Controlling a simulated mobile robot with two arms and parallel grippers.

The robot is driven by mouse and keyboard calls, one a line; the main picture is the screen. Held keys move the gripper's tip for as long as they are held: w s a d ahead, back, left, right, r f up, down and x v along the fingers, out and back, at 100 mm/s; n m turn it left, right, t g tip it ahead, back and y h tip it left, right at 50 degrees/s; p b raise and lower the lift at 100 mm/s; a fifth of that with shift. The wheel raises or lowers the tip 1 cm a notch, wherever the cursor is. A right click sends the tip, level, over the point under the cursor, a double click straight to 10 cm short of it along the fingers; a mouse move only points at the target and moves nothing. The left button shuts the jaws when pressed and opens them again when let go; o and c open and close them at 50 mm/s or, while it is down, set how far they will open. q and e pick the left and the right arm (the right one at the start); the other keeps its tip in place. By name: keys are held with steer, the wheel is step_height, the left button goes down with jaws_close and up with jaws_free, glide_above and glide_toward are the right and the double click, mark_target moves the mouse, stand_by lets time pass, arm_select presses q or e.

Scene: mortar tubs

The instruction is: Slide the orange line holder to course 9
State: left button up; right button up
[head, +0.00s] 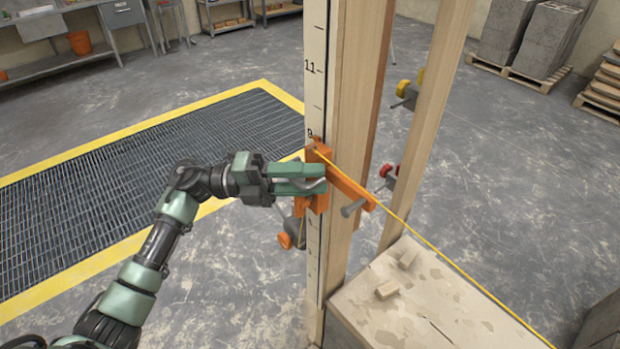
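The orange line holder (352,188) sits on the upright post, its top just under the number 9 on the white marked scale (315,95). Its arm reaches out to the right, and a yellow line (460,272) runs from it down to the right. My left gripper (312,179) comes in from the left with its green fingers close together over the holder's left part, and looks shut on it. The fingers hide part of the holder and of the scale behind it. My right gripper is not in view.
A pale block-like surface (400,305) with small chips stands at lower right. A second wooden post (428,125) carries red and yellow knobs. A yellow-edged floor grating (120,165) lies left. Pallets of grey blocks (525,40) stand at back right. Open floor lies between.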

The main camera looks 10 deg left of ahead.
arm_select(q)
steer(key=shift+a+f+b, duration=0.3)
steer(key=shift+a, duration=0.05)
steer(key=a+b, duration=0.1)
steer(key=a, duration=0.1)
steer(key=a+b, duration=0.1)
steer(key=a, duration=0.1)
steer(key=a+b, duration=0.1)
steer(key=a, duration=0.1)
steer(key=shift+s+a+f, duration=0.15)
steer(key=shift+s+f, duration=0.25)
steer(key=shift+s+a+r, duration=0.1)
steer(key=shift+a+r, duration=0.05)
steer(key=shift+a, duration=0.25)
